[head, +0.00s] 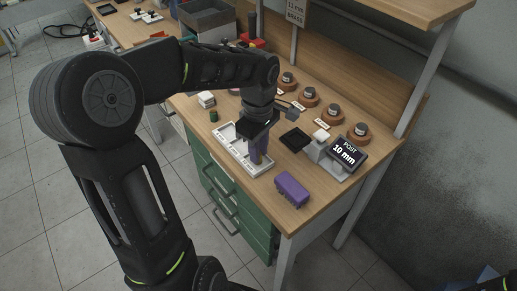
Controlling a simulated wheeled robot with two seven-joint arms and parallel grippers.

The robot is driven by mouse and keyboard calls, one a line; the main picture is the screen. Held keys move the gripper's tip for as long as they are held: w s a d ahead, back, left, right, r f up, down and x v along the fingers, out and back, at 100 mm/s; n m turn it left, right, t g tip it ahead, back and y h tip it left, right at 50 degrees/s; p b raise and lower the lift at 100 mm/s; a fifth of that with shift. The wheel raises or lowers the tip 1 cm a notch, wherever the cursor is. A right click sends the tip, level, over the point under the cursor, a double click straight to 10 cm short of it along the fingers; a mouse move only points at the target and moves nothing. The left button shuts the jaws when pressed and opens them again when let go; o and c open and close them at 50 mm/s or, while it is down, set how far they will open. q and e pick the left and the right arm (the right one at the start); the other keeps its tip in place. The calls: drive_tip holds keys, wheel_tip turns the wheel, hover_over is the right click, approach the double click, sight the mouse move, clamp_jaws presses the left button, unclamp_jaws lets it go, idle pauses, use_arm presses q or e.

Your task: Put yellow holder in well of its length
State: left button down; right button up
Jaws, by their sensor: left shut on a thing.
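My left gripper (259,143) reaches down over the white tray (263,170) near the front edge of the workbench. It is shut on a small purple piece (261,158), partly hidden by the fingers. The piece looks upright over the right part of the tray; I cannot tell whether it touches a well. The tray's wells are partly hidden by the gripper. No yellow holder can be made out. My right gripper is not in view.
A purple block (291,190) lies to the right of the tray.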

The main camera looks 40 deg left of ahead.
use_arm(q)
drive_tip(key=c, duration=1.3)
unclamp_jaws()
wheel_tip(320, 180, up, 12)
drive_tip(key=shift+r, duration=0.15)
